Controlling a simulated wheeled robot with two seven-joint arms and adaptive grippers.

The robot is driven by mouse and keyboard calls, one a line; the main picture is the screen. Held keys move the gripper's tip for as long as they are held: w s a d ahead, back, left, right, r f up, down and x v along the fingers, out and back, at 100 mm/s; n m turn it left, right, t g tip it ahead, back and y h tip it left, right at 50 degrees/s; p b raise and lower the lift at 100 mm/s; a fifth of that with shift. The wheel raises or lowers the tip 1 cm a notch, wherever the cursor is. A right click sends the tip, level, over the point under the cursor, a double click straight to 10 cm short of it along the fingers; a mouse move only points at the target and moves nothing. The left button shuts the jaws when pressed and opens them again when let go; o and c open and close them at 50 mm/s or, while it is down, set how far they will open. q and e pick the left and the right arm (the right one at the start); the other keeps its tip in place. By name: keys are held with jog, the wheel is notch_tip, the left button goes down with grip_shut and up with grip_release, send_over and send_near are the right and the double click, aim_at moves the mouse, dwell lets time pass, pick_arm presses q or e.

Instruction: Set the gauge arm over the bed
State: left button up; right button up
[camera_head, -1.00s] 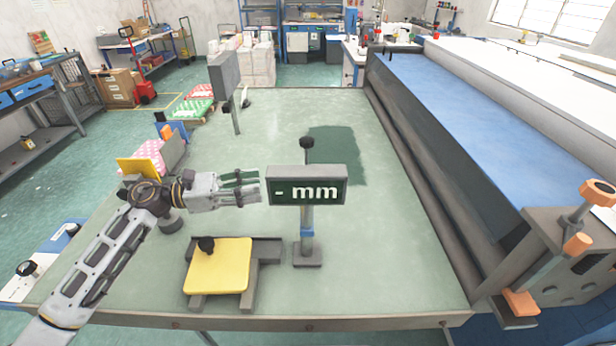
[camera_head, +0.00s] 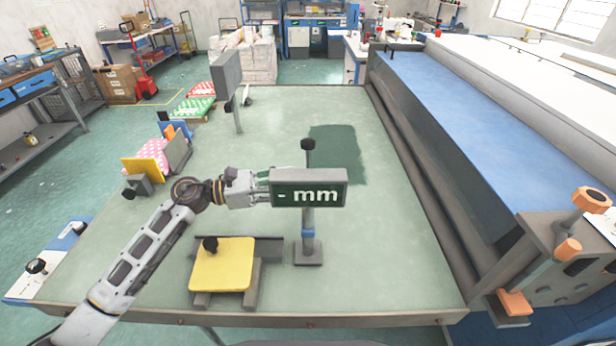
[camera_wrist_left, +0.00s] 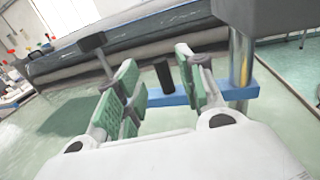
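The gauge stands on the green table, its "- mm" display (camera_head: 308,195) on an upright post (camera_head: 308,218) with a blue collar and a dark foot. A black knob (camera_head: 308,144) shows above the display. My left gripper (camera_head: 262,186) is at the display's left side, its fingertips partly hidden behind it. In the left wrist view the left gripper (camera_wrist_left: 158,90) is open. A black peg (camera_wrist_left: 163,72) above the gauge's blue arm (camera_wrist_left: 180,97) shows between its fingers; contact is not clear. The chrome post (camera_wrist_left: 240,65) is to the right. My right gripper is out of view.
A yellow plate (camera_head: 222,265) on a grey fixture sits left of the gauge foot. A second gauge-like stand (camera_head: 228,80) and several colored pieces line the table's left side. A long blue-topped machine (camera_head: 470,110) runs along the right.

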pick_arm(q)
jog(key=shift+w+d+p, duration=0.2)
jog(key=shift+d+p, duration=0.05)
jog(key=shift+d, duration=0.7)
jog(key=shift+w+d+p, duration=0.2)
jog(key=shift+d+p, duration=0.05)
jog(key=shift+d, duration=0.75)
jog(key=shift+w+d+p, duration=0.2)
jog(key=shift+d+p, duration=0.05)
jog(key=shift+d, duration=0.7)
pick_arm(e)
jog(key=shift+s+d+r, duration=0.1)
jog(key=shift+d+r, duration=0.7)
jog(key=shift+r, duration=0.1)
pick_arm(q)
grip_shut()
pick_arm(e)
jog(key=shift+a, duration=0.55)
